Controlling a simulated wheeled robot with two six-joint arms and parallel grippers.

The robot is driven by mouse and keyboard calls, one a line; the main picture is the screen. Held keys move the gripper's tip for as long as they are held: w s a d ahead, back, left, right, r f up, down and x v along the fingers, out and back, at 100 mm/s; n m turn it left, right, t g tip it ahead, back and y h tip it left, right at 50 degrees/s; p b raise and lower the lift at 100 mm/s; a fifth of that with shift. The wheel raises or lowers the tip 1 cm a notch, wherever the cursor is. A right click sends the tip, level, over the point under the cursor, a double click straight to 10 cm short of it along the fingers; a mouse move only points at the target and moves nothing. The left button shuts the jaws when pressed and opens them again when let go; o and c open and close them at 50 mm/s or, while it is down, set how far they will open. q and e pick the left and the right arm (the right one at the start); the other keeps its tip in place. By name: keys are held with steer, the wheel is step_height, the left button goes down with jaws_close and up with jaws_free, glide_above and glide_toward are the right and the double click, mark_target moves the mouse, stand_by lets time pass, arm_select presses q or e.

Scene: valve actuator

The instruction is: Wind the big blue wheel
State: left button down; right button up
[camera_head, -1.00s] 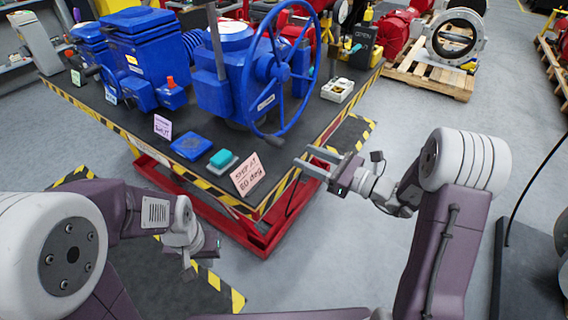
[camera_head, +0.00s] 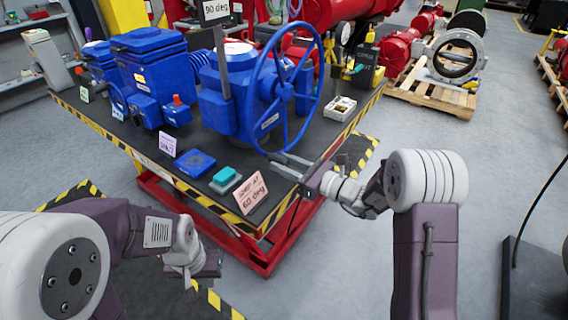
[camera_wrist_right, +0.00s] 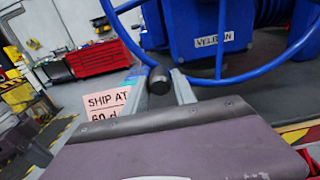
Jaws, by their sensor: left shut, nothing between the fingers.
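The big blue wheel (camera_head: 258,98) stands upright on the blue valve actuator (camera_head: 222,108) on the table. In the right wrist view its rim (camera_wrist_right: 238,79) crosses the top, and a dark handle knob (camera_wrist_right: 158,82) projects from the wheel toward the camera. My right gripper (camera_head: 277,162) is at the lower part of the wheel. Its two fingers (camera_wrist_right: 160,90) are apart, one on each side of the knob; I cannot tell whether they touch it. My left gripper (camera_head: 208,268) is low at the front left, away from the wheel, shut and empty.
The table (camera_head: 140,150) has a striped edge and red lift base. A pink card (camera_head: 251,195) reading "SHIP AT 60 deg", a teal button box (camera_head: 225,178) and a blue pad (camera_head: 195,162) lie along the front. A white box (camera_head: 340,108) lies right of the wheel.

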jaws_close()
stand_by(1.2)
